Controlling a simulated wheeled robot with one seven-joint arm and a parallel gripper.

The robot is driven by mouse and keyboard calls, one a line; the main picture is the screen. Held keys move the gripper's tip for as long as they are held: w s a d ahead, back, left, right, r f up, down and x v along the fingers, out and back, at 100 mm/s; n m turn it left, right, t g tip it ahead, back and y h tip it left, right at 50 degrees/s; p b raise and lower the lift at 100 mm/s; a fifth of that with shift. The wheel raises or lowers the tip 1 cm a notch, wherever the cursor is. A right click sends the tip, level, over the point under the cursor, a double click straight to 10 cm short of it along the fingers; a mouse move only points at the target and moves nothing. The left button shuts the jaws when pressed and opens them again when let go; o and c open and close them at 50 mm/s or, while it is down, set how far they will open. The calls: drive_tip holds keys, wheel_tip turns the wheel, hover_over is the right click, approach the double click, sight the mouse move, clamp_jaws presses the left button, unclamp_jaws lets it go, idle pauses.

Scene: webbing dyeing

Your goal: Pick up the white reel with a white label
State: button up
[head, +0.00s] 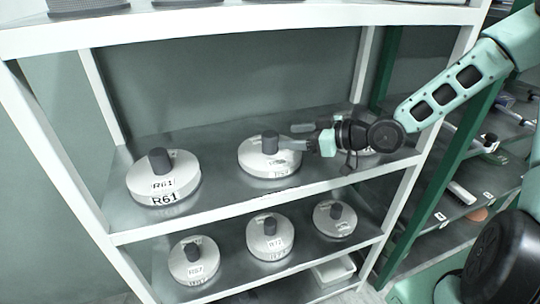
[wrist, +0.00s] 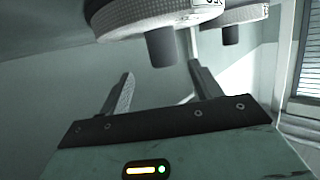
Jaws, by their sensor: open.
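Several white reels with white labels and dark upright knobs stand on the shelves, so I cannot tell which one is meant. On the upper shelf, the left reel (head: 163,178) has a label reading R61, and the middle reel (head: 258,162) has a label too small to read surely. A third reel (head: 368,150) is mostly hidden behind my arm. My gripper (head: 291,136) is open beside the middle reel's knob, on its right. In the wrist view, a nearby reel (wrist: 132,18) shows upside down, its knob (wrist: 160,47) just beyond and between the open fingers (wrist: 160,80); nothing is held.
White shelf posts (head: 62,165) and the upper board (head: 240,28) frame the space. A green-posted rack (head: 445,200) stands at right.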

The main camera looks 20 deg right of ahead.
sight(270, 133)
drive_tip(key=shift+a+x, duration=0.25)
drive_tip(key=shift+x, duration=3.2)
drive_tip(key=shift+s+r, duration=0.15)
drive_tip(key=shift+s, duration=0.05)
clamp_jaws()
